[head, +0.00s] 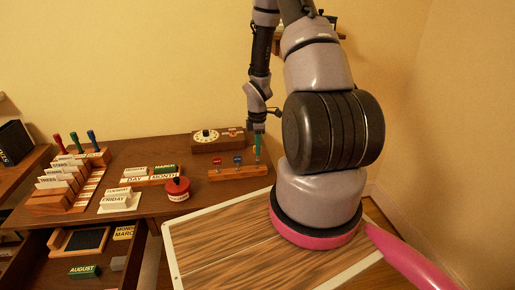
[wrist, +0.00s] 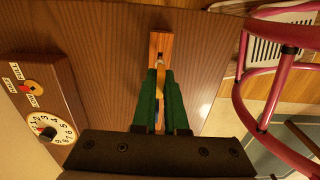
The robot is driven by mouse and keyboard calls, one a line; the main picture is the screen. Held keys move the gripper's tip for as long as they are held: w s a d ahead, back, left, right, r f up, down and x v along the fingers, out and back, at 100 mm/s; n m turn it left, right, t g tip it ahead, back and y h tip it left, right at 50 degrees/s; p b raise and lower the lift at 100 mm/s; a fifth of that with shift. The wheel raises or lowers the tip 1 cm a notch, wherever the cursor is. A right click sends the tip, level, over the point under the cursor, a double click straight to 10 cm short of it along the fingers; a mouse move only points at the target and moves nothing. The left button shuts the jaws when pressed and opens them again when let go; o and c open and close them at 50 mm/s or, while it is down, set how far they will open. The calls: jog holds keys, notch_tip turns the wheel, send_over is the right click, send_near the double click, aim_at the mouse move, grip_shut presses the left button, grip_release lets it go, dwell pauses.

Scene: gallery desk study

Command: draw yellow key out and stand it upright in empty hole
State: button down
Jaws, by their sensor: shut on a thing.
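The wooden key rack (head: 228,174) lies on the desk, with a red key (head: 217,162) at its left and a blue key (head: 237,160) in its middle. My gripper (head: 257,153) is over the rack's right end, with its green fingers pointing down. In the wrist view my gripper (wrist: 161,72) is shut on the yellow key, which is mostly hidden between the fingers. Beyond the fingertips the rack's end (wrist: 160,42) shows a dark hole. I cannot tell whether the key's lower end is inside a hole.
A box with a white dial (head: 206,136) stands behind the rack; it also shows in the wrist view (wrist: 45,127). A red round pot (head: 177,188) and calendar blocks (head: 150,175) are to the left. A pink chair frame (wrist: 262,75) is beyond the desk edge.

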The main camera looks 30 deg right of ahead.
jog(key=shift+f, duration=1.7)
jog(key=shift+c, duration=2)
grip_release()
jog(key=shift+r, duration=4.05)
